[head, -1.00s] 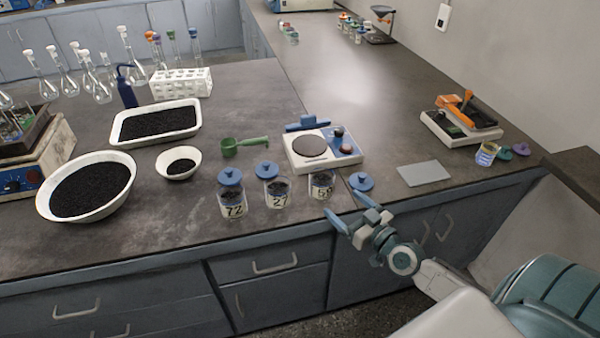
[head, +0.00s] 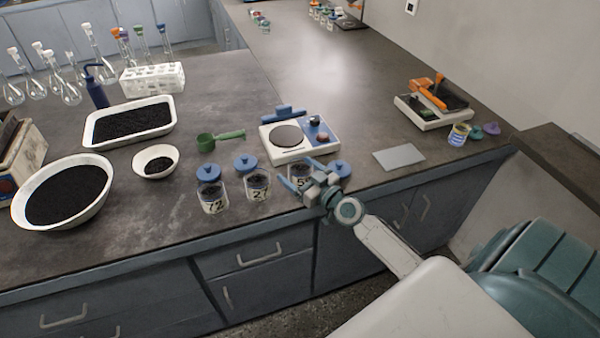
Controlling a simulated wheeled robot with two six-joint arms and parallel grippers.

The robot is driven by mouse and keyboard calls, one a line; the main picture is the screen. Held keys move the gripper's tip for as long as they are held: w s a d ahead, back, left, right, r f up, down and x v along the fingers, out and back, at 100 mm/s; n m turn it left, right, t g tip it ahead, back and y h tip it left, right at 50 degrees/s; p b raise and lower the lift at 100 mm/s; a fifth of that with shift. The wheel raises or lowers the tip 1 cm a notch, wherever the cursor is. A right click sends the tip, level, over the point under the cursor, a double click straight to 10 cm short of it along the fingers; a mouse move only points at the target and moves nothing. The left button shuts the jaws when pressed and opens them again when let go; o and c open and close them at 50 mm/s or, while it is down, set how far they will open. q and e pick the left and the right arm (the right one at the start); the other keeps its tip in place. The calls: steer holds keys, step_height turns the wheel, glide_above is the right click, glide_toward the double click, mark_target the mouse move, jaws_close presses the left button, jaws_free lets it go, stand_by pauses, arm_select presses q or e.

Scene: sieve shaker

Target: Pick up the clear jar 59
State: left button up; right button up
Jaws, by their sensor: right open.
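The clear jar 59 (head: 299,170) stands upright near the counter's front edge, without a lid and with dark contents. Its lower part and much of its label are hidden by my right gripper. My right gripper (head: 297,177) is open, with its fingers reaching in front of and around the jar's outline. I cannot tell whether they touch the glass. A blue lid (head: 341,169) lies on the counter just right of the jar, partly behind the gripper. My left gripper is out of view.
Lidded jars 27 (head: 257,185) and 72 (head: 212,196) stand close on the left. A balance (head: 300,140) sits just behind jar 59. A green scoop (head: 220,138) lies behind the lidded jars. A grey plate (head: 399,157) lies to the right, with bare counter around it.

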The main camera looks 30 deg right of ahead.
steer(key=c, duration=1.1)
steer(key=shift+c, duration=0.4)
steer(key=shift+r, duration=0.1)
